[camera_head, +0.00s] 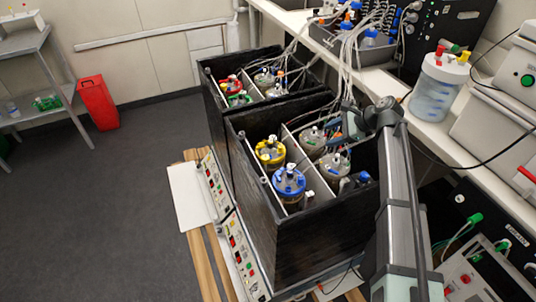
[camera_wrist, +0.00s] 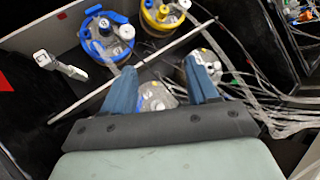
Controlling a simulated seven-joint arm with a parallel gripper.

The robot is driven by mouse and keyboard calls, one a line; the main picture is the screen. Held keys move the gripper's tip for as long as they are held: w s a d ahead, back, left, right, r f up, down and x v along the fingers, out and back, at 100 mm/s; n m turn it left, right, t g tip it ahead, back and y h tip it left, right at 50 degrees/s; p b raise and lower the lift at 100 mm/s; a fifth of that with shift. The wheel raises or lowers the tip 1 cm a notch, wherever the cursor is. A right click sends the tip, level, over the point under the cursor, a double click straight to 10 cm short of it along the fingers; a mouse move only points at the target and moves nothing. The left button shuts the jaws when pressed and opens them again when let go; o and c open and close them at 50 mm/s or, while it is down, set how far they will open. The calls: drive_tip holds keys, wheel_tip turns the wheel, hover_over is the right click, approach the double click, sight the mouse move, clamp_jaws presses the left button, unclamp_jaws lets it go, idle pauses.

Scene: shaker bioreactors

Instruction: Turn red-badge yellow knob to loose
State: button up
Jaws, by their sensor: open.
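My gripper (camera_wrist: 161,66) is open in the wrist view, its two blue fingers apart over a grey-topped vessel (camera_wrist: 155,96), with nothing visibly held. A vessel with a yellow ring (camera_wrist: 150,17) shows at the top, beyond the fingers. It also stands in the near black box in the head view (camera_head: 270,152). I cannot make out a red badge on it, nor tell which yellow part is the knob. A blue-ringed vessel (camera_wrist: 90,47) stands beside it, to the left in the wrist view. In the head view my gripper (camera_head: 336,133) is partly hidden above the box's right side.
The near black box (camera_head: 300,243) has high walls and a thin pale rod (camera_wrist: 135,68) across it. Cables and tubes (camera_wrist: 262,95) crowd its right side. A second black box (camera_head: 215,115) holds more vessels. A bench with a clear bottle (camera_head: 437,88) stands at right.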

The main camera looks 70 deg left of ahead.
sight(266, 157)
drive_tip(key=s+a+r+n+t+h, duration=0.1)
drive_tip(key=s+a+n+h, duration=0.2)
drive_tip(key=s, duration=0.4)
drive_tip(key=s+a+r+h, duration=0.1)
drive_tip(key=s+a+h, duration=0.2)
drive_tip(key=s+a, duration=0.4)
drive_tip(key=x, duration=0.4)
drive_tip(key=d+x, duration=0.1)
drive_tip(key=x, duration=0.8)
drive_tip(key=shift+s+d+f, duration=0.3)
drive_tip(key=shift+s+d, duration=0.05)
drive_tip(key=shift+s, duration=0.1)
drive_tip(key=shift+c, duration=0.2)
drive_tip(key=c, duration=1)
